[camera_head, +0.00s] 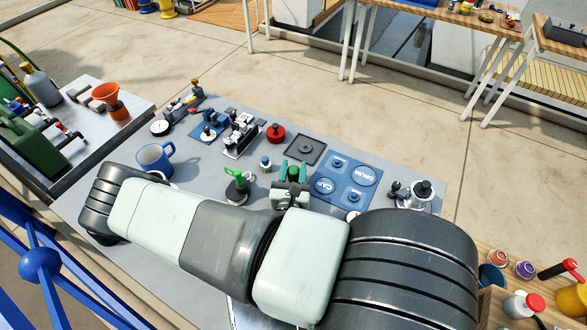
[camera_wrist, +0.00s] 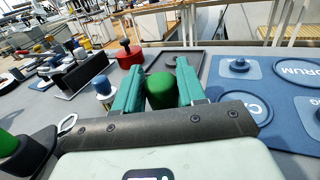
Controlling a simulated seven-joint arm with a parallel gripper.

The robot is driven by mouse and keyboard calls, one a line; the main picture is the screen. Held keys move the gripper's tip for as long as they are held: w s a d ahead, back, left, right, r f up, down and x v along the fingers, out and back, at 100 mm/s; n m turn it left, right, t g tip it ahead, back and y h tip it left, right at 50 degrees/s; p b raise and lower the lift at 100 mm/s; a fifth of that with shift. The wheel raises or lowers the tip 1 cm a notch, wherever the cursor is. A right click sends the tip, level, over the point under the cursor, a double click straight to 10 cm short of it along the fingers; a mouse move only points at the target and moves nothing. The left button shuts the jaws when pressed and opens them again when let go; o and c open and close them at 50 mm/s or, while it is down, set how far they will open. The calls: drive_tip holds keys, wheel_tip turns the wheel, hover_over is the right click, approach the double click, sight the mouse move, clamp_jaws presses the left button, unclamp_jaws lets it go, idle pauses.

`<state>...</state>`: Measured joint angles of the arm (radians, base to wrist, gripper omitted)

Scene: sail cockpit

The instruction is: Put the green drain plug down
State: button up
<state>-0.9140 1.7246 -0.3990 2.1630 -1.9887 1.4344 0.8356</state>
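The green drain plug (camera_wrist: 160,90) shows in the wrist view as a dark green rounded cylinder. It sits upright between the two teal-green fingers of my gripper (camera_wrist: 159,88), which appear to touch it on both sides. In the head view my gripper (camera_head: 292,172) is over the grey table, just in front of a dark square tray (camera_head: 304,150). The plug's lower end is hidden by my gripper, so I cannot tell its height above the table.
A black-based object with a green top (camera_head: 238,185) stands left of my gripper. A small blue-topped white item (camera_head: 265,164) and a red round container (camera_head: 275,133) are close by. A blue mat (camera_head: 345,178) lies to the right. A blue mug (camera_head: 155,158) stands farther left.

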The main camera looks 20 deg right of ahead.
drive_tip(key=o, duration=0.4)
